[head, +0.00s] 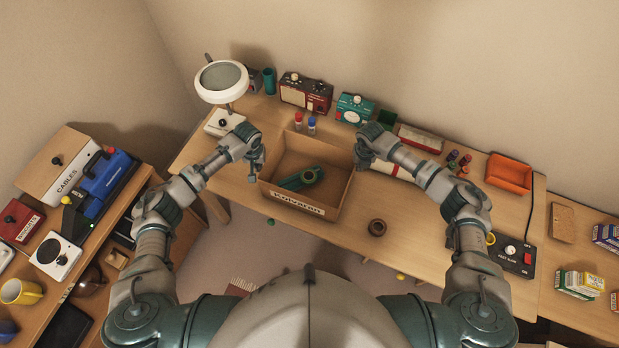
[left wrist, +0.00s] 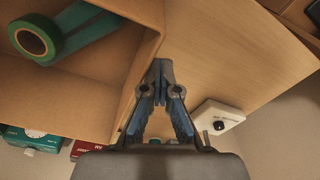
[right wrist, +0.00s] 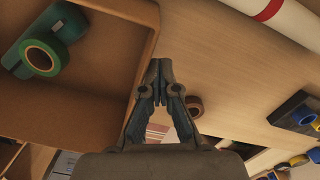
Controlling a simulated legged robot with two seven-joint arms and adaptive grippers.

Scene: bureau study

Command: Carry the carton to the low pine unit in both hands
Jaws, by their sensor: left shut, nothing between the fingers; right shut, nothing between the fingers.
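The open carton (head: 315,152), with a label on its front, stands on the desk between my grippers. A green tape dispenser (head: 299,178) lies inside it; it also shows in the left wrist view (left wrist: 50,38) and right wrist view (right wrist: 48,48). My left gripper (head: 258,170) is shut and empty beside the carton's left wall. My right gripper (head: 361,163) is shut and empty beside its right wall. I cannot tell whether either touches the carton. Wooden units stand at the left (head: 88,262) and lower right (head: 563,300); I cannot tell which is the low pine unit.
A lamp (head: 222,82), radios (head: 306,92) and bottles line the desk's back. A brown ring (head: 377,227) lies front right of the carton, an orange tray (head: 509,173) further right. The left unit is crowded; the right one has small boxes (head: 580,284) and some bare top.

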